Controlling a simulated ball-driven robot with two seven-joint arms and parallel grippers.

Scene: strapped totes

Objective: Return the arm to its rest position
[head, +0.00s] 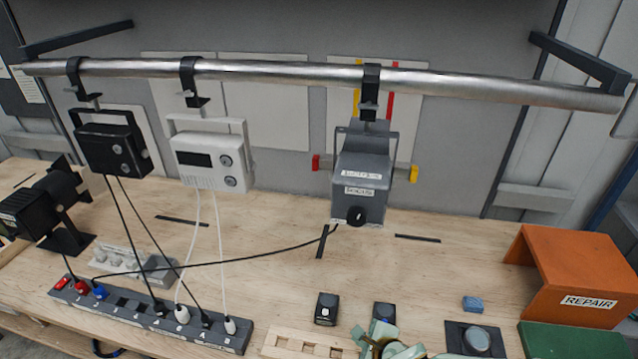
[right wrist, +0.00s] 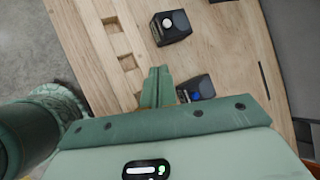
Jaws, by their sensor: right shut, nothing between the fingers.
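My right gripper (head: 380,332) is at the bottom edge of the head view, just in front of a small black box (head: 384,312). In the right wrist view its green fingers (right wrist: 157,75) are together with nothing between them. That black box also shows there, with a blue button, partly hidden beside the fingers (right wrist: 201,88). I cannot tell whether the fingers touch it. A second small black box (head: 326,309) stands to the left and shows with a pale button in the right wrist view (right wrist: 172,27). My left gripper is not in view.
A wooden strip with square holes (head: 283,342) lies by the gripper. A round grey knob on a dark plate (head: 477,339), a blue block (head: 472,303) and an orange REPAIR bin (head: 572,268) stand right. A power strip (head: 135,308) with cords lies left. Devices hang from a metal rail (head: 280,70).

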